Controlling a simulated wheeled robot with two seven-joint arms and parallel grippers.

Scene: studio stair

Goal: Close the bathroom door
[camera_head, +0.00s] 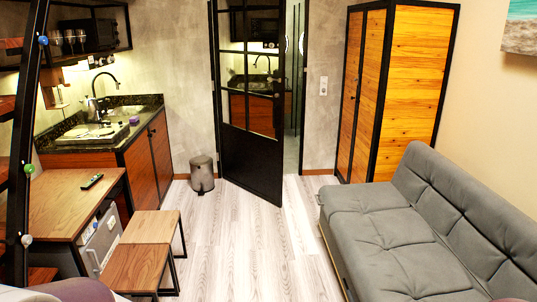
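The bathroom door (251,148) is a black-framed door with glass panes above and a solid black panel below. It stands partly open at the far side of the room, swung toward me. An opening (293,90) shows along its right side, with a lit space behind it. The panes reflect or show a counter and a tap. Neither my left nor my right gripper is in view, and nothing is seen touching the door.
Pale plank floor (240,245) runs clear to the door. Two wooden stools (150,227), a desk (70,200) and a sink counter (95,135) line the left. A bin (202,174) stands left of the door. A grey sofa (400,240) and wooden wardrobe (412,75) line the right.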

